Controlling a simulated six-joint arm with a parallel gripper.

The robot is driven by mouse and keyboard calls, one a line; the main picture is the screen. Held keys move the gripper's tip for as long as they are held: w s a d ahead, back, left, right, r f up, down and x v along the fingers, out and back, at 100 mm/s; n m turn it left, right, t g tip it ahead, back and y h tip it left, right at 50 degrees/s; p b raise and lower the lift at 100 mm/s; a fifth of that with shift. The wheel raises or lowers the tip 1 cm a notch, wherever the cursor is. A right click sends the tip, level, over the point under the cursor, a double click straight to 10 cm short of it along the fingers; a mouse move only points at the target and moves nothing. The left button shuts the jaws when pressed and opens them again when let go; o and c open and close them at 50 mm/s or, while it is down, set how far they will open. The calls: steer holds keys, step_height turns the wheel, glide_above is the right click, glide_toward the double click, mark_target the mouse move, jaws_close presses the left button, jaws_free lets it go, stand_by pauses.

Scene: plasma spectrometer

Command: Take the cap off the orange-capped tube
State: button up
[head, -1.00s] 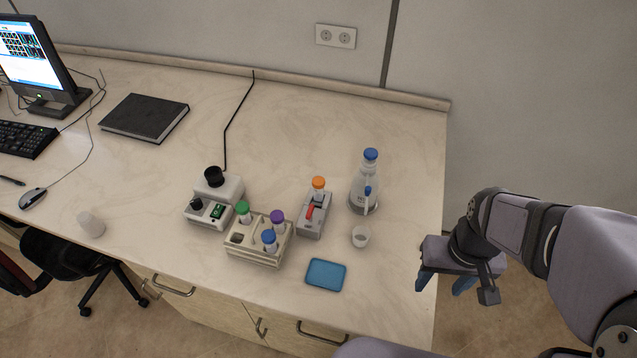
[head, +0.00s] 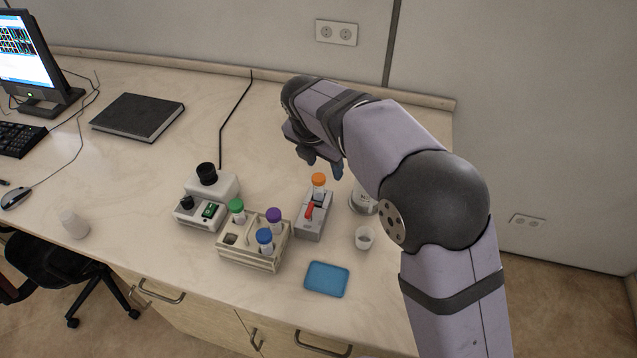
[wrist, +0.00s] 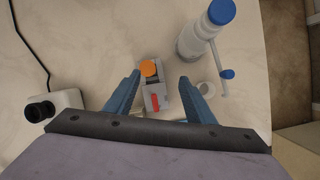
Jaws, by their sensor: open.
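The orange-capped tube (head: 318,183) stands upright in a grey holder with a red lever (head: 313,222), its cap on. In the wrist view the orange cap (wrist: 148,69) shows between my fingers but apart from them, with the grey holder (wrist: 163,89) just below it. My gripper (head: 323,166) is open and empty, with blue fingers, above and behind the tube in the head view. It also shows in the wrist view (wrist: 160,84), fingers spread wide.
A cream rack (head: 249,262) with green-, purple- and blue-capped tubes stands left of the holder, near a small grey-white device (head: 207,196). A blue tray (head: 326,279) and a small cup (head: 364,238) lie in front. A blue-capped bottle (wrist: 200,37) stands right of the holder.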

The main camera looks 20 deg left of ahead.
mark_target(318, 178)
steer(key=shift+w+a+f+n+p, duration=0.45)
steer(key=shift+f+p, duration=0.1)
steer(key=shift+f, duration=0.6)
steer(key=shift+w+a+f+n+p, duration=0.4)
steer(key=shift+f+p, duration=0.15)
steer(key=shift+f, duration=0.65)
steer(key=shift+w+a+f+n+p, duration=0.35)
steer(key=shift+w+f+p, duration=0.15)
steer(key=shift+f, duration=0.65)
steer(key=shift+c, duration=0.3)
steer(key=c, duration=1)
